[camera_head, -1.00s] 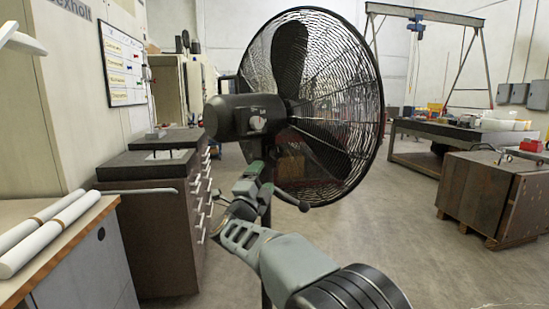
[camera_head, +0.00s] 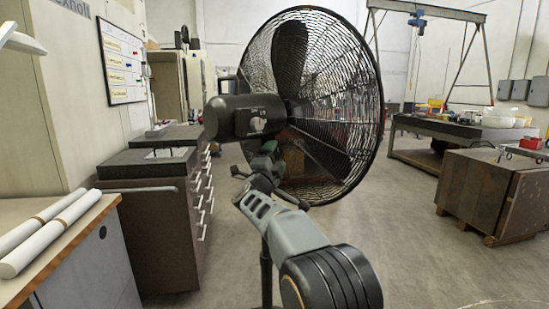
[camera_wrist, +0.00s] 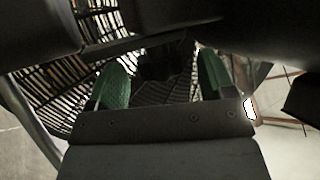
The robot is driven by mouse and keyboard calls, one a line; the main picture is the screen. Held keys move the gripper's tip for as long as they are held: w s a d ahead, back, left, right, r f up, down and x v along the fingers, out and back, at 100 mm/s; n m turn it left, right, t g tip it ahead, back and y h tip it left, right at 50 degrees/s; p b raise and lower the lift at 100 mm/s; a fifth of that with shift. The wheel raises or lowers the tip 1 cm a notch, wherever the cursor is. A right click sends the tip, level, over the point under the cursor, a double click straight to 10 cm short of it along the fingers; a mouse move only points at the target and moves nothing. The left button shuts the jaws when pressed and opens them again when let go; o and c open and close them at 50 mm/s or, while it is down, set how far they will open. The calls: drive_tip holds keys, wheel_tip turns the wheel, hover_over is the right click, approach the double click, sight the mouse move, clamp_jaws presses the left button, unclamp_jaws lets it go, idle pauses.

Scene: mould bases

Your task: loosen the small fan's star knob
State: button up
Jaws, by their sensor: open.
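The black fan stands in the middle of the head view, with its wire cage (camera_head: 345,90) facing away to the right and its motor housing (camera_head: 240,116) on the left. My gripper (camera_head: 268,150) is raised just under the housing, beside the cage. I cannot make out the star knob there; my gripper and wrist cover that area. In the wrist view the two green fingers of my gripper (camera_wrist: 161,80) are apart. A dark part of the fan shows between and beyond them, with the cage wires behind. I cannot tell if it is the knob or whether the fingers touch it.
A dark drawer cabinet (camera_head: 165,220) stands left of the fan. A wooden-topped bench with white rolls (camera_head: 50,232) is at the near left. A wooden crate (camera_head: 495,195) and a workbench (camera_head: 450,130) stand at the right. The floor between is clear.

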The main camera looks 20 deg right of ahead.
drive_tip(key=shift+c, duration=0.4)
drive_tip(key=c, duration=0.9)
drive_tip(key=shift+o, duration=0.2)
drive_tip(key=n+t+b, duration=0.1)
drive_tip(key=t+b, duration=0.1)
drive_tip(key=b, duration=0.2)
drive_tip(key=f+n+t+b, duration=0.1)
drive_tip(key=n+t+b, duration=0.1)
drive_tip(key=b, duration=0.3)
drive_tip(key=shift+d+f+h, duration=0.1)
drive_tip(key=shift+d+h, duration=0.1)
drive_tip(key=shift+h, duration=0.1)
drive_tip(key=shift+r+n+t+b, duration=0.25)
drive_tip(key=shift+n+t+b, duration=0.35)
drive_tip(key=shift+b, duration=0.1)
